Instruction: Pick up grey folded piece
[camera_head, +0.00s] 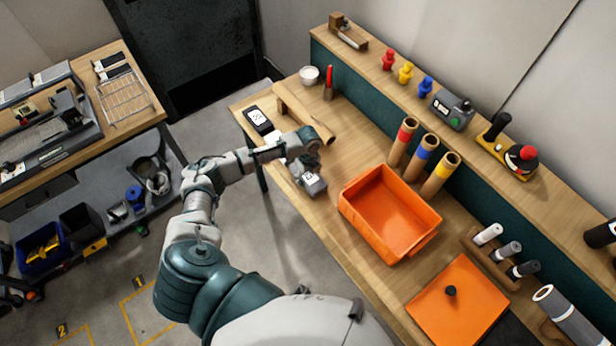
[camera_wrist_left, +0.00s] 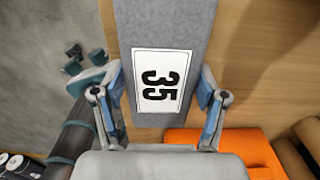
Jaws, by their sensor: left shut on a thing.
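The grey folded piece (camera_head: 315,187) is at the left edge of the wooden workbench in the head view, left of the orange bin. It fills the top middle of the left wrist view (camera_wrist_left: 172,25), with a white label reading 35. My left gripper (camera_head: 299,167) reaches down over it from above. In the left wrist view its two fingers (camera_wrist_left: 160,92) press on both sides of the piece, so it is shut on it. I cannot tell whether the piece touches the bench. My right gripper is not in view.
An open, empty orange bin (camera_head: 388,213) stands right of the piece, with an orange lid (camera_head: 457,303) nearer. Several banded tubes (camera_head: 423,160) stand behind the bin.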

